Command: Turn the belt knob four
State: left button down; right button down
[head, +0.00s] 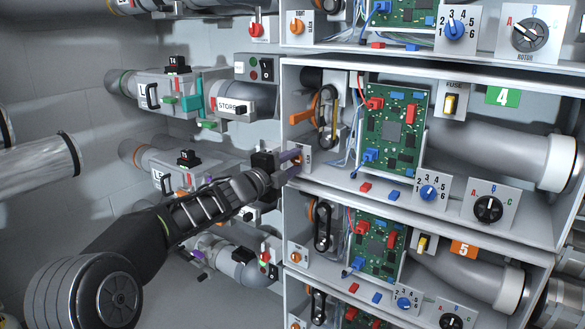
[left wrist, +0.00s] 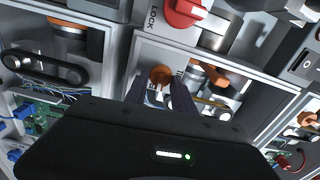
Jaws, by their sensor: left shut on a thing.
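The belt knob of unit four is a small orange knob on a white plate (head: 305,164) at the left front of the shelf with the green 4 sign (head: 503,96). My left gripper (head: 292,158) reaches it from the left and is shut on it. In the left wrist view the orange knob (left wrist: 160,75) shows between the two dark fingers. In the head view the fingers hide part of the knob, and its pointing direction cannot be read. The unit's belt (head: 328,118) stands behind, with an orange lever beside it. My right gripper is not in view.
A similar unit with an orange 5 sign (head: 465,249) sits below, with its own belt (head: 322,226). Tubes, a STORE cylinder (head: 232,107) and coloured handles crowd the left side.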

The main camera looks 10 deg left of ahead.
pick_arm(q)
jog(key=shift+f+m, duration=0.1)
jog(key=shift+m, duration=0.4)
jog(key=c, duration=1.4)
grip_release()
jog(key=shift+o, duration=0.2)
jog(key=shift+s+a, duration=0.1)
jog(key=shift+s, duration=0.05)
jog(key=v, duration=0.7)
jog(key=shift+s, duration=0.25)
